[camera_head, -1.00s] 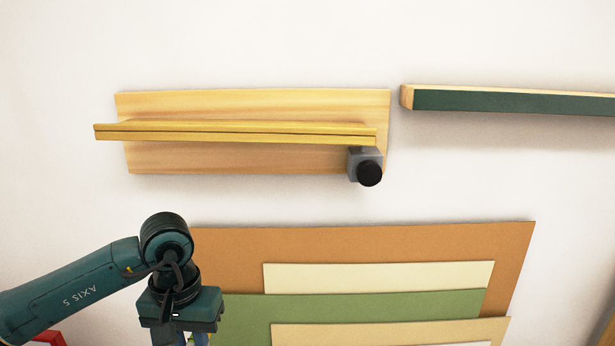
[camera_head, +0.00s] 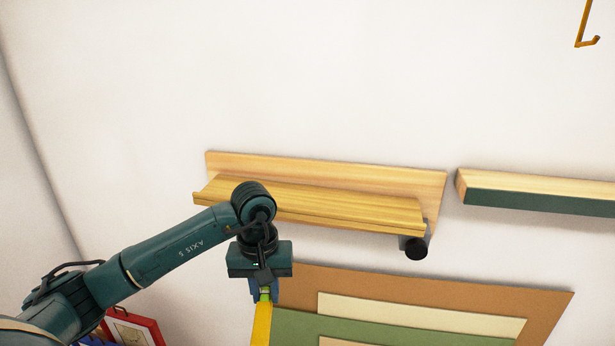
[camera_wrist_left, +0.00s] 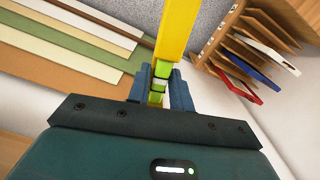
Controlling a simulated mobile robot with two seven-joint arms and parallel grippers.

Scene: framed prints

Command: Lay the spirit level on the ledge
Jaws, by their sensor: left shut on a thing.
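The wooden ledge (camera_head: 330,200) is fixed to the wall in the head view, with a flat shelf and a raised back board. My left gripper (camera_head: 262,292) is in front of and below the ledge's left part. It is shut on the yellow spirit level (camera_head: 261,325), which hangs down and runs out of the bottom of the head view. In the left wrist view the spirit level (camera_wrist_left: 177,30) sits between the fingers (camera_wrist_left: 160,90), with its green vial near them. My right gripper is not in view.
Stacked brown, cream and green boards (camera_head: 430,320) stand below the ledge. A dark green-fronted shelf (camera_head: 540,195) is at the right, and a hook (camera_head: 587,42) is above it. A rack with framed prints (camera_wrist_left: 240,45) shows in the left wrist view. The ledge top looks clear.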

